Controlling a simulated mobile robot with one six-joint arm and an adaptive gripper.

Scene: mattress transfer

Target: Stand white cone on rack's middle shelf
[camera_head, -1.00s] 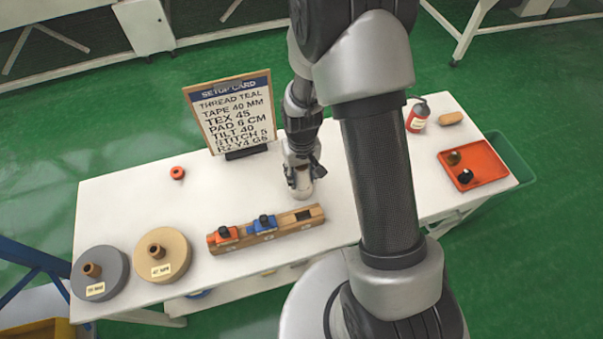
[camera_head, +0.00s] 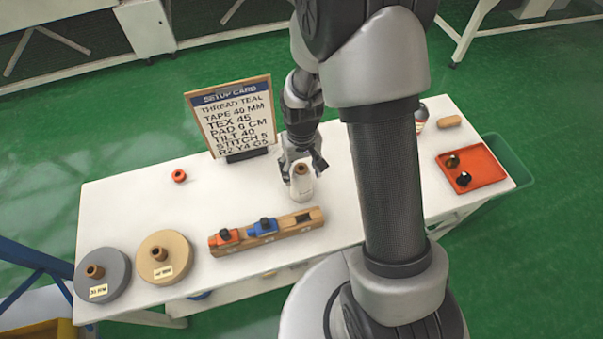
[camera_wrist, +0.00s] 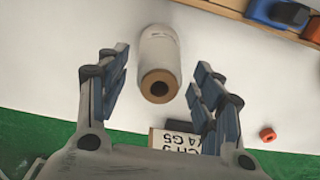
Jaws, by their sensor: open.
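The white cone (camera_head: 301,187) stands upright on the white table, with its brown core top showing. In the wrist view the white cone (camera_wrist: 160,50) lies between the two fingers with a gap on each side, its brown ring end towards me. My gripper (camera_head: 302,168) is open and empty, just behind and above the cone in the head view. It also shows open in the wrist view (camera_wrist: 161,65). I cannot make out a rack with a middle shelf in either view.
A wooden block (camera_head: 285,228) with red and blue pieces is in front of the cone. A setup card (camera_head: 232,115) stands behind. Grey (camera_head: 115,275) and tan (camera_head: 178,255) discs sit left; a red tray (camera_head: 485,158) sits right. The table's left-middle is mostly clear.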

